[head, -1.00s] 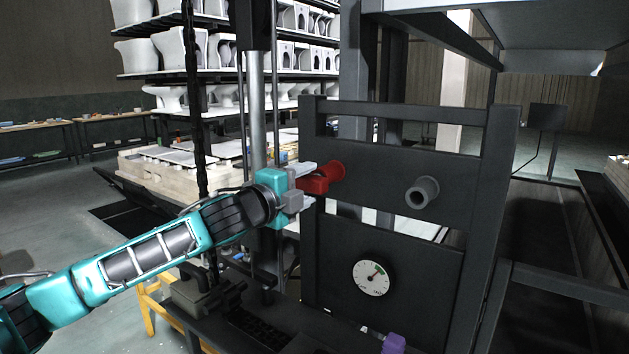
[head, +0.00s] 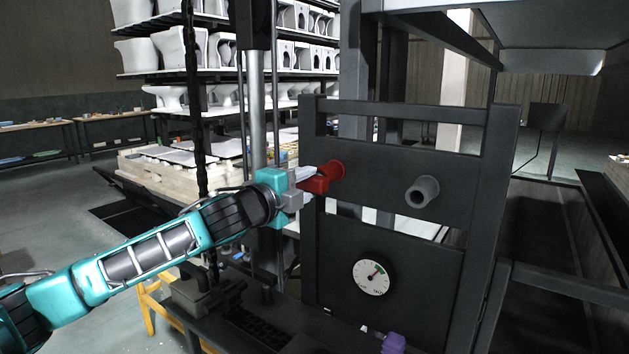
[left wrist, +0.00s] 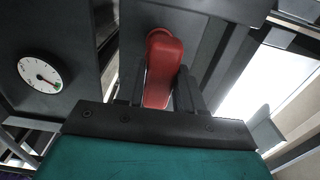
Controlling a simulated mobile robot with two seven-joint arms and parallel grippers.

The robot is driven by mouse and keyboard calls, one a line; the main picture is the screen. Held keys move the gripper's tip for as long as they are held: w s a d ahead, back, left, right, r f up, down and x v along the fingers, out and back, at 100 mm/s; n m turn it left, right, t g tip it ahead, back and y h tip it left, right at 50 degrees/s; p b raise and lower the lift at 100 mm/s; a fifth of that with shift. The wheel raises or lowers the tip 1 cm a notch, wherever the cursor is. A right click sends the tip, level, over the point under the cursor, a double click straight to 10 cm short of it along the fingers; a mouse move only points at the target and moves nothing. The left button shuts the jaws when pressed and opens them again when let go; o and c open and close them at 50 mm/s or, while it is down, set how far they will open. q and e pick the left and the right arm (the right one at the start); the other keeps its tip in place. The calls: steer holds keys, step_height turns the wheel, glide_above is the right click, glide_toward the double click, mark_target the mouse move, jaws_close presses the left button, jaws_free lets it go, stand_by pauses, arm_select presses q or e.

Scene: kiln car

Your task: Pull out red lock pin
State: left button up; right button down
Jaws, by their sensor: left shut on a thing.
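The red lock pin (head: 331,170) sits at the upper left part of a dark panel (head: 385,170), its round end against the panel face. Its red grip (head: 314,185) sticks out to the left toward my left gripper (head: 305,187). My left gripper is shut on the red grip. In the left wrist view the red pin (left wrist: 162,70) lies between the two dark fingers (left wrist: 158,92), with its rounded end beyond them. The fingertips are partly hidden behind the red grip in the head view. My right gripper is not in view.
A grey round peg (head: 422,191) juts from the same panel to the right. A dial gauge (head: 371,277) is below, and a purple knob (head: 393,343) stands at the bottom. Shelves of white ceramic ware (head: 180,52) stand behind. A dark vertical chain (head: 197,110) hangs near my left arm.

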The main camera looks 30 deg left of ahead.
arm_select(q)
jaws_close()
steer(key=shift+s+a, duration=0.1)
steer(key=shift+s, duration=0.3)
steer(key=shift+s+b, duration=0.25)
steer(key=shift+b, duration=0.15)
steer(key=s+b, duration=0.4)
steer(key=s, duration=0.2)
steer(key=shift+a+b, duration=0.2)
steer(key=shift+b, duration=0.15)
